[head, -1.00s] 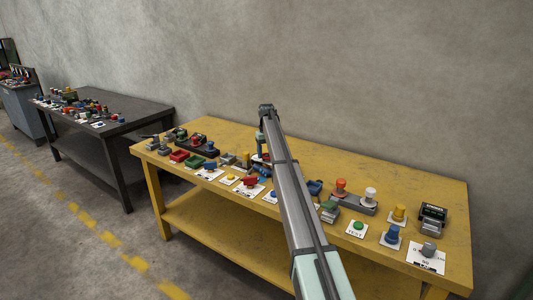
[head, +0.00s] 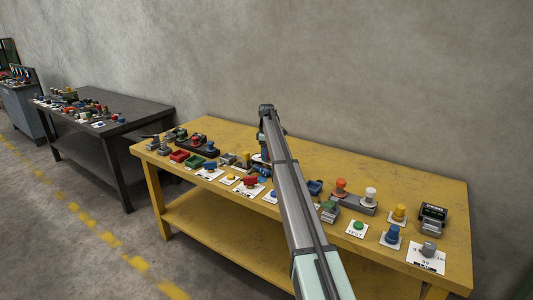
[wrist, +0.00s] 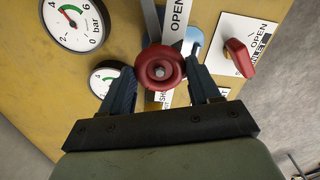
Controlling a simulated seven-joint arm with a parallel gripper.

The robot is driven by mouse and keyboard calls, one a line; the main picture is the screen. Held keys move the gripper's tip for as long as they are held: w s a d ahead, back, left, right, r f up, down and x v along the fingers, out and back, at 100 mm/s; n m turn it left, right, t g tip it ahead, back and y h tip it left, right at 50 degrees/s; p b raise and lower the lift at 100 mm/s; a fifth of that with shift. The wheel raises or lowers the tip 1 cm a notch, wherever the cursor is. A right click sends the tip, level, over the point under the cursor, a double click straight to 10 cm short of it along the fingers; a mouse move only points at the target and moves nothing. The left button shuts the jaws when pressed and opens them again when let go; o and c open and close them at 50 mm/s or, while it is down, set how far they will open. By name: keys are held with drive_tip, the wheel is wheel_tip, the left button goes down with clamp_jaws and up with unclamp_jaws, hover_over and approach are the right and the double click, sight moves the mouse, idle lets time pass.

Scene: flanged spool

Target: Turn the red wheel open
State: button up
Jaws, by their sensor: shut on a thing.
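The red wheel (wrist: 160,69) is round, with a small grey centre, and shows in the middle of the wrist view. My gripper (wrist: 163,80) has one dark finger on each side of it and is shut on the wheel. A pale strip behind the wheel carries the word OPEN (wrist: 178,18) above it; other lettering below is partly covered. In the head view my arm hides the wheel and the gripper's fingers.
Two round gauges (wrist: 73,20) are left of the wheel. A red lever (wrist: 238,57) on a white plate is close on the right. The yellow table (head: 400,165) carries several buttons and knobs. A dark table (head: 130,107) stands at the left.

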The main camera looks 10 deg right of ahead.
drive_tip(key=n, duration=0.5)
drive_tip(key=shift+n, duration=0.4)
idle(0.3)
drive_tip(key=o, duration=1.1)
drive_tip(key=shift+c, duration=0.2)
wheel_tip(320, 180, up, 14)
drive_tip(key=shift+f, duration=0.15)
